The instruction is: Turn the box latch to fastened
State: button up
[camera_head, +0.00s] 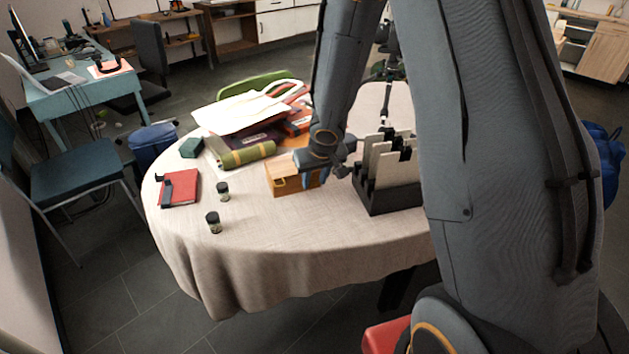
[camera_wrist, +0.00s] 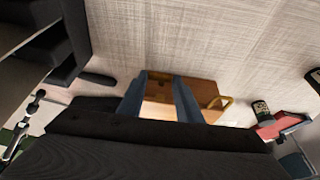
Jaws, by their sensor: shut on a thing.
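The wooden box (camera_head: 284,179) stands near the middle of the table, with a brass loop on its left end. In the wrist view the box (camera_wrist: 206,93) lies beyond my fingers, and the brass loop (camera_wrist: 222,103) sticks out on its right.
A black rack (camera_head: 390,205) with pale panels stands close on the right. Two small jars (camera_head: 222,191) (camera_head: 213,222) and a red book (camera_head: 180,188) are left. The front tablecloth (camera_head: 300,235) is clear.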

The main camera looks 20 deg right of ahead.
aim_at(312, 184)
jog(key=shift+w+a+f+h+b, duration=0.2)
jog(key=shift+h+b, duration=0.4)
jog(key=shift+b, duration=1.85)
jog(key=shift+a+b, duration=0.15)
jog(key=shift+b, duration=0.55)
jog(key=h+b, duration=0.1)
jog(key=b, duration=0.3)
jog(key=h+b, duration=0.1)
jog(key=b, duration=0.4)
jog(key=shift+s+a+f+n+h, duration=0.1)
jog(key=shift+a+n+h, duration=0.3)
jog(key=h+b, duration=0.1)
jog(key=b, duration=0.3)
jog(key=a+t+h+b, duration=0.1)
jog(key=h+b, duration=0.1)
jog(key=b, duration=0.3)
jog(key=shift+f+n+h, duration=0.2)
jog(key=shift+n+h, duration=0.1)
jog(key=shift+n, duration=0.1)
jog(key=b, duration=0.1)
jog(key=h+b, duration=0.2)
jog(key=shift+s+a+f+n+t, duration=0.1)
jog(key=shift+a+f+n+t, duration=0.2)
jog(key=shift+n, duration=0.1)
jog(key=shift+s+a+n+h+b, duration=0.15)
jog(key=shift+n+h+b, duration=0.15)
jog(key=shift+h+b, duration=0.85)
jog(key=shift+t+h, duration=0.25)
jog(key=shift+t, duration=0.05)
